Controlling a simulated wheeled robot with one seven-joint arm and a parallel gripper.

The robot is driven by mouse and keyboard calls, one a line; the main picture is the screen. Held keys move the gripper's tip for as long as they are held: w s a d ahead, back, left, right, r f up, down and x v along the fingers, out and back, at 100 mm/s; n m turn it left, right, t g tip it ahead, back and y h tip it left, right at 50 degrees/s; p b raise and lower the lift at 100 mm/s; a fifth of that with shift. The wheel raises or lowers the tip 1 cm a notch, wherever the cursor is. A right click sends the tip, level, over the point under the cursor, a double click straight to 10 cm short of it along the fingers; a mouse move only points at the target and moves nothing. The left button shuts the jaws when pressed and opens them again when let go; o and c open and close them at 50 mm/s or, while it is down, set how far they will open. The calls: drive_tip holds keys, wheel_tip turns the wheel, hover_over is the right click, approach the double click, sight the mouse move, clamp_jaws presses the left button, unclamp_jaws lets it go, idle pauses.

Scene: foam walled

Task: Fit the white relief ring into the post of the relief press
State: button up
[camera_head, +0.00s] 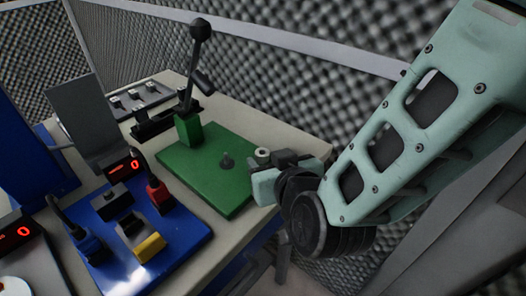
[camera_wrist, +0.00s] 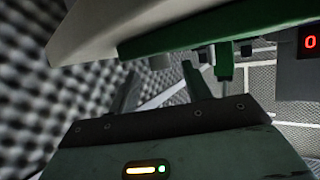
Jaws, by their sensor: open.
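The relief press is a green base plate (camera_head: 205,172) with a green block (camera_head: 188,129) and a raised black lever (camera_head: 197,55). Its dark post (camera_head: 227,162) stands upright on the plate, bare. The white relief ring (camera_head: 262,153) shows at the plate's right edge, close to my gripper (camera_head: 268,170); the head view does not settle what it rests on. In the wrist view, which looks upside down, my gripper (camera_wrist: 160,78) has its two fingers apart.
A blue board (camera_head: 150,240) with red, black, yellow and blue parts lies left of the press. Red displays (camera_head: 123,166) and a dark rack (camera_head: 150,112) stand behind it. Grey foam walls close off the back and right. The table's front edge runs just below the press.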

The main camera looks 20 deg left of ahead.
sight(262, 155)
drive_tip(key=shift+x, duration=1.15)
drive_tip(key=c, duration=1)
drive_tip(key=shift+c, duration=0.2)
drive_tip(key=shift+r, duration=0.1)
